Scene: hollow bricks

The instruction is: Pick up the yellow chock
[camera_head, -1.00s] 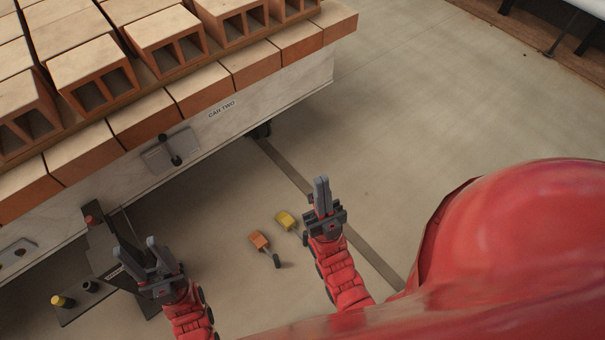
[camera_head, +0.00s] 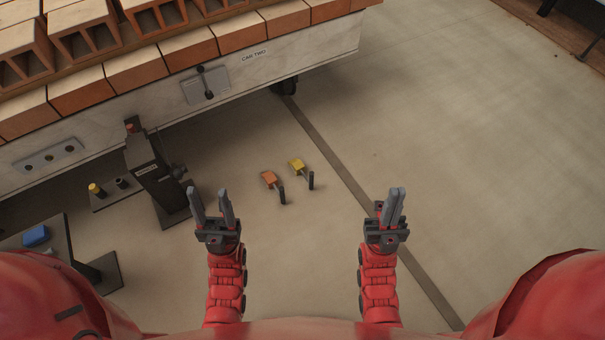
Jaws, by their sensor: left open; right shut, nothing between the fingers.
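The yellow chock (camera_head: 296,164) lies on the floor near the middle of the view, with a dark handle pointing toward me on its right. An orange chock (camera_head: 269,178) with a similar dark handle lies just to its left and nearer. My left gripper (camera_head: 211,205) is open and empty, to the left of and nearer than both chocks. My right gripper (camera_head: 396,207) is shut and empty, to the right of and nearer than the chocks. Neither gripper touches a chock.
A car (camera_head: 225,77) labelled "CAR TWO", stacked with hollow bricks (camera_head: 84,29), spans the upper left. A dark post (camera_head: 153,175) on a plate stands left of my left gripper. A blue item (camera_head: 36,236) sits on a dark stand lower left. Floor on the right is clear.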

